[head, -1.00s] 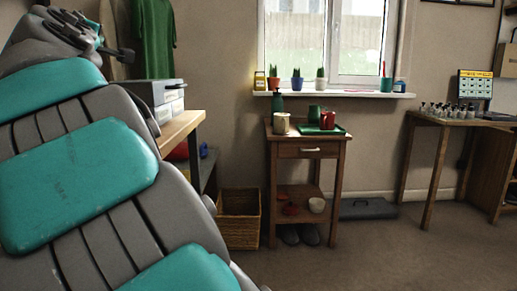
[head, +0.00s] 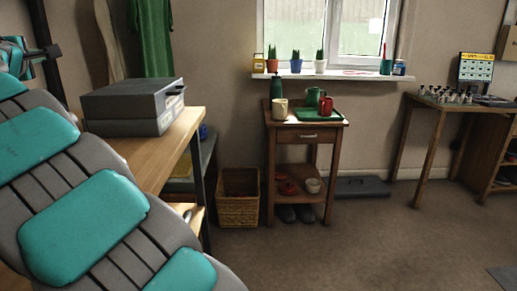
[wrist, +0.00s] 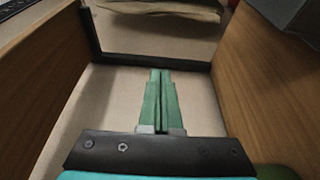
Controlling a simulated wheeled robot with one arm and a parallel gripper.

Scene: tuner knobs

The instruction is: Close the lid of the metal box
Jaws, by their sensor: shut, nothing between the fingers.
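A grey box (head: 133,105), which looks like the metal box, stands on the wooden workbench at the left of the head view. Its broad grey top part lies over a lower part, with a dark seam between them. I cannot tell whether the lid is fully down. My gripper (wrist: 161,75) shows in the wrist view with its green fingers together and nothing between them. It is over a pale surface between two wooden panels. A grey corner (wrist: 292,18) at the upper right of that view may be the box; this is unclear.
My teal and grey arm covers the left of the head view and hides part of the workbench (head: 150,165). A wicker basket (head: 238,208) stands on the floor to its right. A small wooden table (head: 306,140) holds mugs and a green tray. Open floor lies at front right.

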